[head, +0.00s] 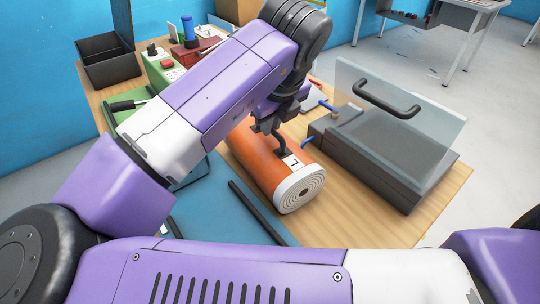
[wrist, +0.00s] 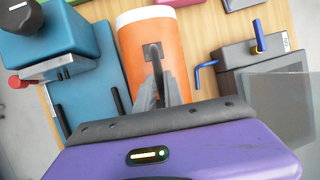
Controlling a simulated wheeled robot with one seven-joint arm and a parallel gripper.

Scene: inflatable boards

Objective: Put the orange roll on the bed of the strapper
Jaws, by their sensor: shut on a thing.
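The orange roll (head: 258,158) lies lengthwise, with a white coiled end and a white label facing the head camera. It also shows in the wrist view (wrist: 178,55), with a dark handle (wrist: 152,58) on top. My gripper (head: 268,126) is above the roll, shut on this handle. I cannot tell whether the roll touches the table. A flat teal bed with black bars (head: 203,212), apparently the strapper's, is left of the roll. In the wrist view this bed (wrist: 88,98) joins a teal block with a black knob. My arm hides part of it in the head view.
A grey machine (head: 370,150) with a raised clear lid and black handle stands close right of the roll. A black bin (head: 108,62), a green box (head: 160,70) and a red box (head: 197,52) are at the back left. Bare wooden table (head: 360,220) shows at front right.

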